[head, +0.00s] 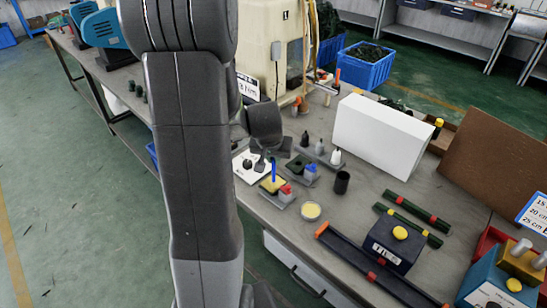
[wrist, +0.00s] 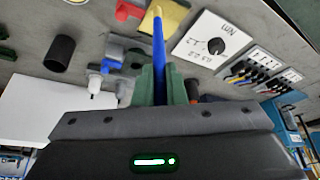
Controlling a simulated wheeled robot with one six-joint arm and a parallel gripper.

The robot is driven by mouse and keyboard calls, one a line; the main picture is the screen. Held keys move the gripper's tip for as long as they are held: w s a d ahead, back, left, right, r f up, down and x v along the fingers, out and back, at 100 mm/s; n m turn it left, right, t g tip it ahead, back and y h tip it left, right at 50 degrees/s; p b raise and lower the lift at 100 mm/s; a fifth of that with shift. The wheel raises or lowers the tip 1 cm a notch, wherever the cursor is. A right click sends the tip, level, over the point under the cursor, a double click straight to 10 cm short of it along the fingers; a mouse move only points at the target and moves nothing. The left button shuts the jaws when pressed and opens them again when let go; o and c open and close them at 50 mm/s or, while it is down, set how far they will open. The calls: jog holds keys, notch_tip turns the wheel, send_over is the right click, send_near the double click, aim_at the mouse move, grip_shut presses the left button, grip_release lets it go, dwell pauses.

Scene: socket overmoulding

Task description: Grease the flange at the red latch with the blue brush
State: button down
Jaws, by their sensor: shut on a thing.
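My gripper (wrist: 165,82) is shut on the blue brush (wrist: 158,45), whose handle stands between its green fingers. The brush's pale tip points away from the gripper. In the head view the blue brush (head: 274,171) points down, its lower end over or near a yellow piece (head: 272,185); contact cannot be told. The red latch (head: 287,189) sits on a grey plate right beside the yellow piece. In the wrist view the red latch (wrist: 127,10) is near the top edge, left of the brush. The flange itself is not clearly distinguishable. My arm hides part of the bench in the head view.
A blue latch (head: 311,169) stands behind the red one. An open round tin with cream-coloured contents (head: 311,211) and a black cup (head: 342,182) are to the right. A white box (head: 385,133), small bottles (head: 319,147) and a dark block with a yellow knob (head: 392,250) also occupy the bench.

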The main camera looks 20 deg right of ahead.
jog(key=shift+f, duration=0.25)
jog(key=shift+d+r, duration=0.1)
jog(key=shift+w+d, duration=0.15)
jog(key=shift+d, duration=0.2)
jog(key=shift+s+a+b, duration=0.3)
jog(key=shift+a+b, duration=0.4)
jog(key=shift+a, duration=0.15)
jog(key=shift+d, duration=0.1)
jog(key=shift+w+d, duration=0.3)
jog(key=shift+d, duration=0.35)
